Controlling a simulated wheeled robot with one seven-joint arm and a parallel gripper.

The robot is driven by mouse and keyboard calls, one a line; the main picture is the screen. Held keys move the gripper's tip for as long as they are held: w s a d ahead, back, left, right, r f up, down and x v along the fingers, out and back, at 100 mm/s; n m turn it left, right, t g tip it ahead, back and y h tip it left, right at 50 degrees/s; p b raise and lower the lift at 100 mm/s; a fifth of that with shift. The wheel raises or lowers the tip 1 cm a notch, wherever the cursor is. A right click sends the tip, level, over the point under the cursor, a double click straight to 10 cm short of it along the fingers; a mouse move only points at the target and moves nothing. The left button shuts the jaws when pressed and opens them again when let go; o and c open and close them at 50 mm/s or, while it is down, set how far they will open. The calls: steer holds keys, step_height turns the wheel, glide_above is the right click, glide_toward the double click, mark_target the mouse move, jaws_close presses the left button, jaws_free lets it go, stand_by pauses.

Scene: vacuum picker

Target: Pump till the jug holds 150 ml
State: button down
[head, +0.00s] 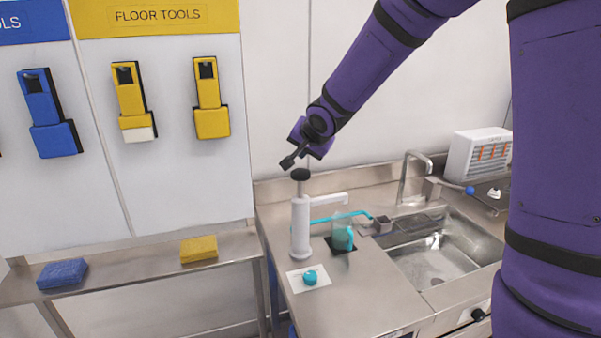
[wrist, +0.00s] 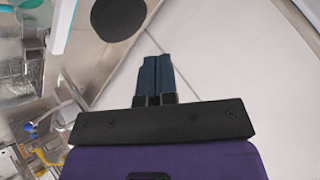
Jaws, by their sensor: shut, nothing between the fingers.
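A white hand pump (head: 301,225) with a black knob (head: 300,174) stands upright on the steel counter. Its spout reaches right, over a clear jug (head: 343,236). The jug stands on a dark square and has teal liquid in its lower part; I cannot read its level. My gripper (head: 288,163) is shut and empty, just above and slightly left of the knob. In the wrist view the closed fingers (wrist: 155,75) point toward the round black knob (wrist: 118,15), with a gap between them in the picture.
A white card with a teal round piece (head: 310,277) lies in front of the pump. A teal tube (head: 340,216) runs behind the jug. A sink (head: 440,255) with a tap (head: 405,175) is at right. Blue (head: 62,273) and yellow (head: 199,248) sponges lie on the left bench.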

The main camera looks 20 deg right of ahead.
steer(key=shift+f, duration=0.9)
steer(key=shift+f, duration=0.2)
stand_by(1.5)
steer(key=shift+f, duration=0.3)
